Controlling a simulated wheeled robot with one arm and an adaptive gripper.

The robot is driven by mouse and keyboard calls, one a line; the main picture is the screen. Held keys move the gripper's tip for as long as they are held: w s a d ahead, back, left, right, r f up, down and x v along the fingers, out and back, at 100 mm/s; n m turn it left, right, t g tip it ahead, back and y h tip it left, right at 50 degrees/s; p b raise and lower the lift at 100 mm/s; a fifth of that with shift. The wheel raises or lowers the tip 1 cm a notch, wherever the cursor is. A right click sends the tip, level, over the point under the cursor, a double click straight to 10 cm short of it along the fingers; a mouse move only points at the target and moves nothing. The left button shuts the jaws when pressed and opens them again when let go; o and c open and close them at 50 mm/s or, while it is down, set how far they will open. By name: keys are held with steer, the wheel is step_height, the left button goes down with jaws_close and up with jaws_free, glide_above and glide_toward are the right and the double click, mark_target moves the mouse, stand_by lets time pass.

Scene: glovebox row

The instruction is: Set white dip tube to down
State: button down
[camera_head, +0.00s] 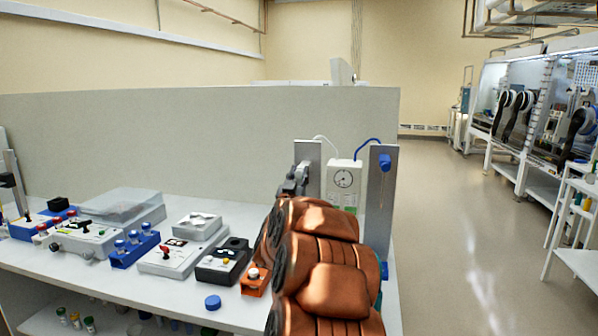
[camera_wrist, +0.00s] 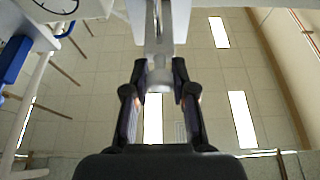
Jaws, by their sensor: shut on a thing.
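The white dip tube's light-coloured slider (camera_wrist: 160,79) sits between my gripper's fingertips in the wrist view, in front of a pale upright plate. My gripper (camera_wrist: 158,72) is shut on it. In the head view my gripper (camera_head: 297,180) is at the left grey upright plate (camera_head: 308,152), and my copper-coloured arm hides the lower part of that plate. A thin white hose (camera_head: 326,141) arches from this plate to a white box with a round gauge (camera_head: 344,180). The slider itself is hidden in the head view.
A second grey plate (camera_head: 381,215) with a blue slider (camera_head: 385,162) and a blue hose (camera_head: 368,142) stands to the right. Several control boxes, one with a red lever (camera_head: 167,252), and a loose blue cap (camera_head: 212,302) lie on the white bench (camera_head: 140,283). A grey partition stands behind.

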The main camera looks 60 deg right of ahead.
step_height(320, 180, down, 17)
steer(key=b, duration=0.8)
steer(key=c, duration=0.9)
jaws_free()
steer(key=shift+c, duration=0.2)
step_height(320, 180, up, 10)
